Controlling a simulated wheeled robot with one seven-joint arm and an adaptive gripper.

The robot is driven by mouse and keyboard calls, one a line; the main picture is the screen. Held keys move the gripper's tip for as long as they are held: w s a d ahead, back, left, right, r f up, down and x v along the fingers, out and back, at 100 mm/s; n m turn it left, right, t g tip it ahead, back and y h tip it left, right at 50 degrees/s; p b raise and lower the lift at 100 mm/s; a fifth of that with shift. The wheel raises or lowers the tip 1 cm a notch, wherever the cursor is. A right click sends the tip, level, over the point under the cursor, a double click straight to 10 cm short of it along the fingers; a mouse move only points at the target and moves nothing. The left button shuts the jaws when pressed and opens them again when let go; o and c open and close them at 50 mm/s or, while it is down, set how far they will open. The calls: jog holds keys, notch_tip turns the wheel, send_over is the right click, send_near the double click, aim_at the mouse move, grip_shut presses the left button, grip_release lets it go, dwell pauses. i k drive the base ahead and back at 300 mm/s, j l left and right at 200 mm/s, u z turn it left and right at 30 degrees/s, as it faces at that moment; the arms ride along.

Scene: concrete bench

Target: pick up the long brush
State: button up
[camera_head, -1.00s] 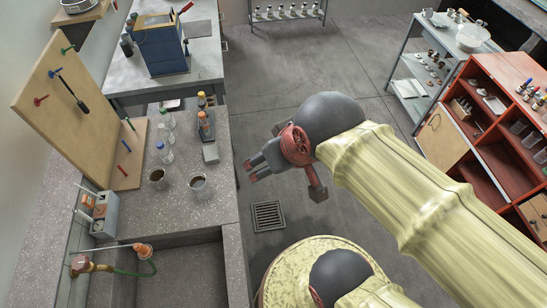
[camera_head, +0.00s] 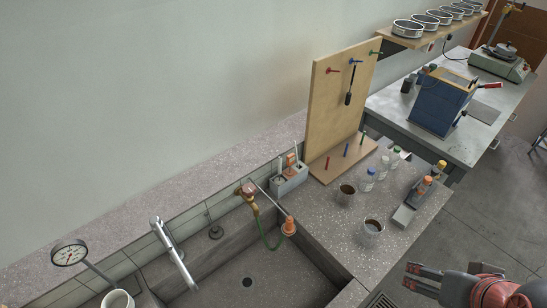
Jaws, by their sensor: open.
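A long thin dark tool (camera_head: 350,85), with a wider black lower end, hangs from the blue peg of the upright wooden pegboard (camera_head: 325,110); it looks like a brush. A grey block holder (camera_head: 289,181) by the wall, left of the pegboard, holds several upright pieces, some thin and white and one orange. I cannot tell whether one of these is the long brush. My gripper (camera_head: 409,276) is at the lower right, off the bench's right edge, pointing left. It is open and empty, well apart from the pegboard and the holder.
A sink (camera_head: 250,280) with tap and green hose lies left. A blue box (camera_head: 440,104) stands on the bench behind.

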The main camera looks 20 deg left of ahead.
aim_at(279, 180)
jog(key=j+u, duration=0.15)
jog(key=u, duration=0.95)
